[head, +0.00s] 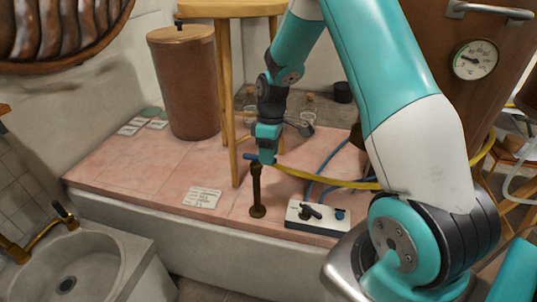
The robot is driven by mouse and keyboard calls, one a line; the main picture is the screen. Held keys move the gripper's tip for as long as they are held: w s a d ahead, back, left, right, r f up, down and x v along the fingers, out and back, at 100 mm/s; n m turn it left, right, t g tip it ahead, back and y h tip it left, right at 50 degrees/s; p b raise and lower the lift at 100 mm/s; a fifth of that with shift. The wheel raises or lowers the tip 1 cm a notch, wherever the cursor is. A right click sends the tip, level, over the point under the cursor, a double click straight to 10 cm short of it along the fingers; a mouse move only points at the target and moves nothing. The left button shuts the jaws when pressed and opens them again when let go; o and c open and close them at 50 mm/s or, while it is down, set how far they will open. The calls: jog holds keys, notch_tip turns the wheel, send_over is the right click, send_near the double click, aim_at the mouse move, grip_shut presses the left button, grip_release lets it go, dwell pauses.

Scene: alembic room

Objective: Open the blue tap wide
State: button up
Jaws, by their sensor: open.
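The blue tap is a dark brown upright post (257,192) on the pink tiled counter, with a blue lever (249,157) at its top. The lever's visible end points left. My gripper (267,157) points down right at the top of the post and overlaps the lever's right part. My gripper is open. Whether its fingers touch the lever cannot be told, and the lever's right end is hidden.
A wooden stool (233,140) stands close behind the tap. A white control box (318,217) with black and blue knobs sits to its right. A yellow hose (330,183) and blue tubes run behind. A brown canister (184,85), labels (202,197) and a stone sink (75,270) are left.

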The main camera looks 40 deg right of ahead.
jog(key=shift+f, duration=0.3)
grip_shut()
